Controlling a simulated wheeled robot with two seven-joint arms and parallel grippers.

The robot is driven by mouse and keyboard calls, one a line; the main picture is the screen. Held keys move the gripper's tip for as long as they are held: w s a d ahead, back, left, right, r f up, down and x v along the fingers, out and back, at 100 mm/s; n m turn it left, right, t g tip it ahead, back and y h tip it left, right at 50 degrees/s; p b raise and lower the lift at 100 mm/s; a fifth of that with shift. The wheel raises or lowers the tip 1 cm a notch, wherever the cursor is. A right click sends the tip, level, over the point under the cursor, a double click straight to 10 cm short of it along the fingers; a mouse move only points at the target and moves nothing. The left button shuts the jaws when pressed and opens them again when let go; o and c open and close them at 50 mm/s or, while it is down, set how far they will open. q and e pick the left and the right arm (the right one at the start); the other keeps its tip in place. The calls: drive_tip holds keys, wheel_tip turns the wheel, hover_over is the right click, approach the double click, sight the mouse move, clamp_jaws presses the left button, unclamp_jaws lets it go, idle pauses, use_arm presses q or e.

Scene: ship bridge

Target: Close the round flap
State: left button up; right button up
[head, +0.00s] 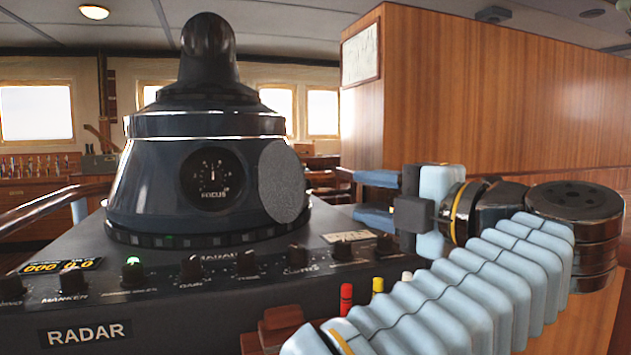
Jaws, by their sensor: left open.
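The round flap (283,181) is a grey speckled disc on the right side of the dark radar housing (135,185). It stands swung out to the right of a round black dial marked FOCUS (212,177), which is uncovered. My left gripper (370,198) is to the right of the flap, its two light blue fingers pointing left, one above the other. The fingers are apart with nothing between them, and a gap shows between them and the flap. My right gripper is not in view.
The radar console (190,315) has a row of knobs below the housing, and red and yellow pegs near my arm. A wooden partition (480,95) stands behind my gripper. A handrail (50,212) runs at the left. Open air lies between flap and gripper.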

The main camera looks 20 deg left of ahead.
sight(310, 186)
use_arm(q)
drive_tip(key=x, duration=1.3)
drive_tip(key=shift+a+p, duration=0.1)
drive_tip(key=shift+p, duration=0.2)
clamp_jaws()
